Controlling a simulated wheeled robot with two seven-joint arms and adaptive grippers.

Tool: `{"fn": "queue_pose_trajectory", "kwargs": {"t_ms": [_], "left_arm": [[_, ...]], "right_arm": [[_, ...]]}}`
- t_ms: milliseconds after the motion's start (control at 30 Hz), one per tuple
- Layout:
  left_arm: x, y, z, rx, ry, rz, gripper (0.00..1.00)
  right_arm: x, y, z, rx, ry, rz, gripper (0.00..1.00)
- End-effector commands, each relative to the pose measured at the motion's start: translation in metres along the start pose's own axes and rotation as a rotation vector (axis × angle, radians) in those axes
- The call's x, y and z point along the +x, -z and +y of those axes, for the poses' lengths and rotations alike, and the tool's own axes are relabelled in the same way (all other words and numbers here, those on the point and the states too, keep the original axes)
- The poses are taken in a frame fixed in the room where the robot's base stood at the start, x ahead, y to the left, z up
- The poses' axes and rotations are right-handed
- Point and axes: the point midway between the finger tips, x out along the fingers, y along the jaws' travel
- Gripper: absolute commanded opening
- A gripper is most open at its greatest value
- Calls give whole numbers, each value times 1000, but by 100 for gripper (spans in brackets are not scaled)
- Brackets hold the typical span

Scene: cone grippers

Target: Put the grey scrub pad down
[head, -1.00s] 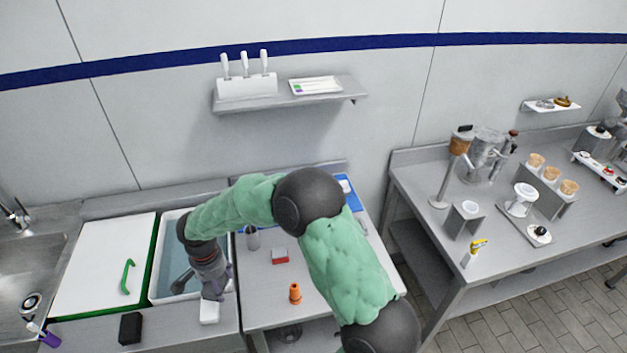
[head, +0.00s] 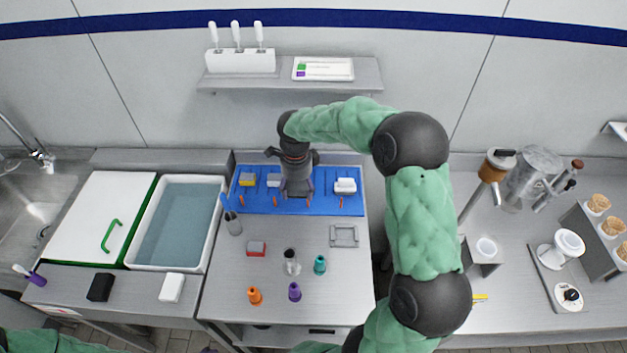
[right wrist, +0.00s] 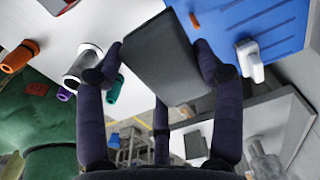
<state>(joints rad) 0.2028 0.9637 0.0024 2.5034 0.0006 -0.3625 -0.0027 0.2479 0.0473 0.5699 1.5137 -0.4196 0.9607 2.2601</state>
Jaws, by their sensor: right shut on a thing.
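My right gripper (head: 297,188) is shut on the grey scrub pad (right wrist: 165,62), a dark flat block between its two fingers in the right wrist view. In the head view the gripper points down over the middle of the blue mat (head: 262,204), and its wrist and fingers hide most of the pad. I cannot tell whether the pad touches the mat; in the wrist view it seems apart from it. My left gripper is not clearly in view.
On the mat are a yellow-topped sponge (head: 247,180), a pale block (head: 273,181), a white brush (head: 345,186) and several orange marks. A water basin (head: 176,235) lies left.

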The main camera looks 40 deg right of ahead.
Motion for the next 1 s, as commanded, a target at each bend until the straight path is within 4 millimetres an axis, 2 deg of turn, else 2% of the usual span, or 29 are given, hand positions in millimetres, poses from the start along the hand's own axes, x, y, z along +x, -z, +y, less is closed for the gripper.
{"fn": "queue_pose_trajectory", "kwargs": {"t_ms": [300,500,700,867,1000], "left_arm": [[4,0,-2,0,0,0,69],[8,0,-3,0,0,0,69],[10,0,-4,0,0,0,69],[10,0,-4,0,0,0,69],[13,0,-5,0,0,0,69]], "right_arm": [[33,28,-62,2,-1,2,50],[64,41,-88,-1,-3,1,50],[82,47,-104,-2,0,0,50],[88,49,-108,-3,0,0,50],[104,51,-112,-5,-3,1,50]]}}
